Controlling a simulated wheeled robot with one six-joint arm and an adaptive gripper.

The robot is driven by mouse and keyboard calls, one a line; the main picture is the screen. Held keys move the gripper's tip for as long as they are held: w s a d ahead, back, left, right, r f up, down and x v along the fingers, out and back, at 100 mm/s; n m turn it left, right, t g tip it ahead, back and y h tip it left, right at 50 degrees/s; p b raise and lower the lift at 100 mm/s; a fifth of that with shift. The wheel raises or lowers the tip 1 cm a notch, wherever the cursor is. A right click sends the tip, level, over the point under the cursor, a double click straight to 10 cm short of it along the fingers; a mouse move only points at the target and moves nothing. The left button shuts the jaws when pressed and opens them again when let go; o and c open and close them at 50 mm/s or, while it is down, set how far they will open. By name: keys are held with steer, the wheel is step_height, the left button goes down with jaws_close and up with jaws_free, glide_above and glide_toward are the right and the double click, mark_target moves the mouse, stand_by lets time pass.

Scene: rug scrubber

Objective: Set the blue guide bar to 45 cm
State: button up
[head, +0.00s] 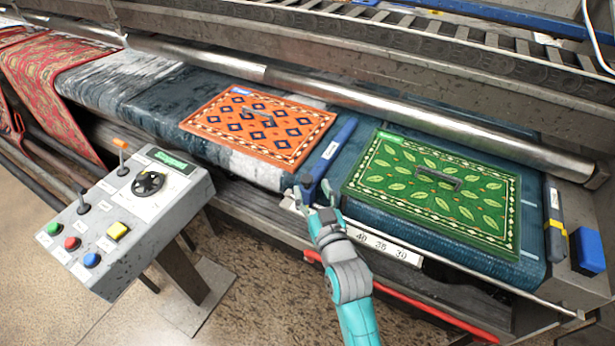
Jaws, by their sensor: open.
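The blue guide bar (334,150) lies across the dark blue bed between an orange patterned rug (259,128) and a green leaf-patterned rug (437,192). Its near end has a darker blue block at the front edge. A white scale strip (384,245) runs along that edge, with 40, 35 and 30 readable from left to right; the part further left is hidden by my gripper. My gripper (315,192) is open, its fingertips at the near end of the bar. I cannot tell whether they touch it.
A grey control panel (128,222) with knobs, buttons and a small green display stands at the left front. A metal roller (440,113) crosses behind the rugs. A blue block (587,250) sits at the right end. A red rail (430,310) runs low in front.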

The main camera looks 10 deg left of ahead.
mark_target(309, 183)
steer(key=shift+x, duration=2.4)
jaws_close()
